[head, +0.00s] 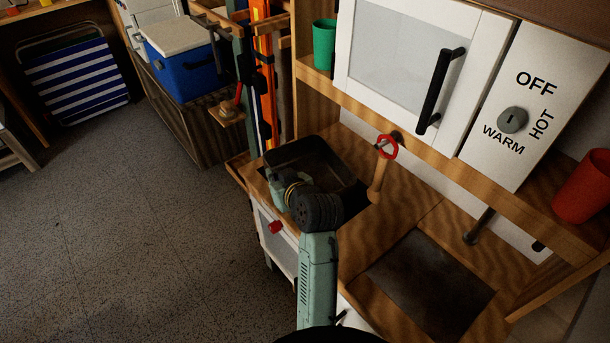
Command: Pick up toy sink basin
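The toy sink basin (318,155) is a dark, rectangular tub at the left end of the wooden toy kitchen counter. Its near side is partly hidden by my arm. I cannot tell whether it sits fully in its opening or is raised or tilted. My arm reaches up from the bottom, and its end lies at the basin's near left edge. My gripper (277,186) shows only in part there, small and dark. Its fingers cannot be made out, nor can I tell whether they touch the basin.
A wooden faucet with a red handle (388,147) stands right of the basin. A dark square panel (430,285) lies in the counter at right. A shelf above holds a green cup (324,44), a white cabinet (400,60) and a red cup (583,187). Floor at left is clear.

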